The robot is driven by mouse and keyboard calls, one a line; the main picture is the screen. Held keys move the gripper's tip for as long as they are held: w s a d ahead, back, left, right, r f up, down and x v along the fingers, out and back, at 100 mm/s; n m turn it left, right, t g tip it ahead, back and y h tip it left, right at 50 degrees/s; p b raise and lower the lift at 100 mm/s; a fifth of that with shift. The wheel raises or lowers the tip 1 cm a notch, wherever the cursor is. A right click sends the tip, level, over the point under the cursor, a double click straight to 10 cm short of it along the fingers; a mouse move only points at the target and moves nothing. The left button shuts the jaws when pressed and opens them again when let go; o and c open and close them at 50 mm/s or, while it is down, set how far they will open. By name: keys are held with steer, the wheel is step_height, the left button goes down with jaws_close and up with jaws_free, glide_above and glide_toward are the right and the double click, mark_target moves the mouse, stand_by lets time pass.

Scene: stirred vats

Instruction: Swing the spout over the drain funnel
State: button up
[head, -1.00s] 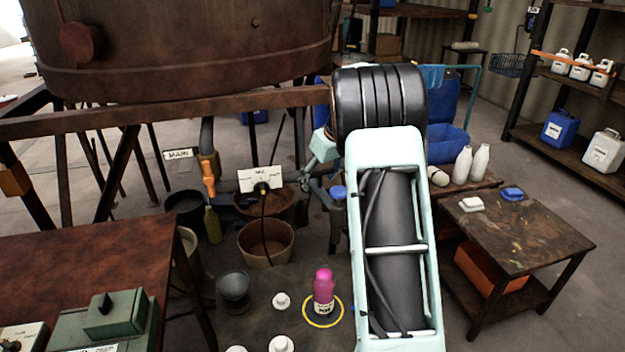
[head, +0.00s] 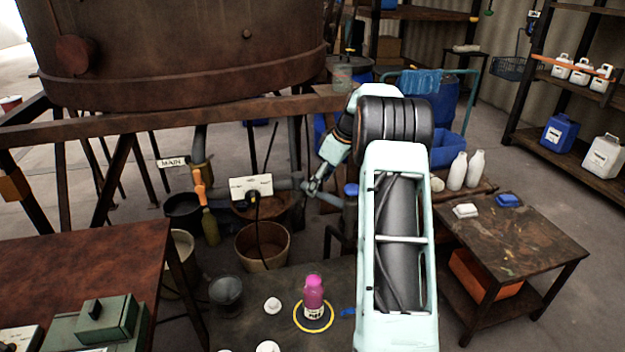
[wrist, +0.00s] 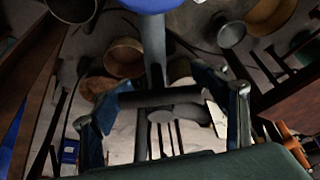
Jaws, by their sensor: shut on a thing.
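The spout looks to be the grey pipe (head: 287,184) that runs level behind the white sign, beside a blue-topped post (head: 350,190). My gripper (head: 314,188) is at the right part of this pipe. In the wrist view a dark grey bar (wrist: 160,98) crosses between the fingers of my gripper (wrist: 165,108), and they are shut on it. Which vessel is the drain funnel is not clear; a dark round bowl (head: 183,208) stands left of the pipe, and a dark grey cup (head: 226,291) stands nearer.
A tan bucket (head: 262,248) stands below the white sign (head: 251,188). A pink bottle (head: 313,294) stands on a yellow ring on the front table. The large rusty vat (head: 180,50) hangs over a beam at left. A wooden table (head: 520,235) stands at right.

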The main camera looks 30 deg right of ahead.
mark_target(328, 173)
steer(key=shift+w+d+r+n+g+y+p, duration=0.15)
steer(key=shift+w+d+r+n+p, duration=0.15)
steer(key=shift+d+n+p, duration=0.6)
steer(key=shift+w+d+r+n+g+y+p, duration=0.15)
steer(key=shift+w+d+r+n+p, duration=0.2)
steer(key=shift+p, duration=0.95)
steer(key=n+p, duration=0.1)
steer(key=p, duration=0.1)
steer(key=d+p, duration=0.1)
steer(key=shift+w+f+n+p, duration=0.25)
steer(key=shift+w+n+p, duration=0.1)
steer(key=shift+w+d+n+g+y+p, duration=0.15)
steer(key=shift+w+n+g+y+p, duration=0.2)
steer(key=shift+p, duration=0.5)
steer(key=o, duration=1.7)
steer(key=shift+s, duration=0.2)
steer(key=shift+o, duration=0.5)
steer(key=shift+f, duration=0.15)
steer(key=shift+s+a+f+b, duration=0.2)
steer(key=shift+a+b, duration=0.1)
steer(key=shift+b, duration=0.25)
